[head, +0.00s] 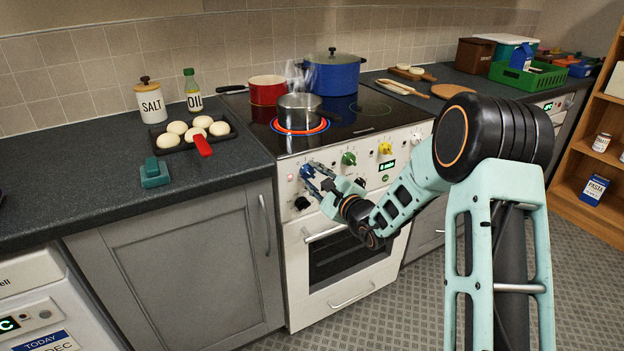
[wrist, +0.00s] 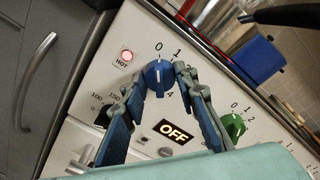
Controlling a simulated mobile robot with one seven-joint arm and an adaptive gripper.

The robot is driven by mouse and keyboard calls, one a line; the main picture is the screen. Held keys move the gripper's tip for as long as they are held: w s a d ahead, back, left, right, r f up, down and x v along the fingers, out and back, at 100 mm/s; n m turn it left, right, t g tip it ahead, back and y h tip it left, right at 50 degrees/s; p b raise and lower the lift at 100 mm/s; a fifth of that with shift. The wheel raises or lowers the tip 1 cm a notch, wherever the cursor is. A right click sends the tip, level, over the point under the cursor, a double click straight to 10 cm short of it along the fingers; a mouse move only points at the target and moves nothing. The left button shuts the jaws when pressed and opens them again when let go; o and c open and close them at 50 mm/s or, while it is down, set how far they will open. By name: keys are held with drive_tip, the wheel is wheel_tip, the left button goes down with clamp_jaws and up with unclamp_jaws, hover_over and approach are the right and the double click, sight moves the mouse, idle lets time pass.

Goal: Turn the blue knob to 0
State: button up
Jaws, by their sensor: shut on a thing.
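The blue knob (wrist: 157,79) is on the white front panel of the cooker, below printed 0 and 1. My gripper (wrist: 160,82) is shut on it, one finger on each side. A pale mark on the knob seems to point up towards the 0. A display (wrist: 174,132) below the knob reads OFF. A red light (wrist: 126,55) marked HOT is lit at its left. In the head view my gripper (head: 312,178) is at the left of the panel, and its fingers largely hide the knob.
A green knob (head: 348,159) and a yellow knob (head: 385,148) are to the right, and a black knob (head: 301,203) is below. A steel pot (head: 299,112) steams on a red-glowing ring. The oven handle (head: 325,234) is below my gripper.

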drive_tip(key=shift+d, duration=0.1)
drive_tip(key=o, duration=1.2)
drive_tip(key=shift+c, duration=0.2)
drive_tip(key=v, duration=1.2)
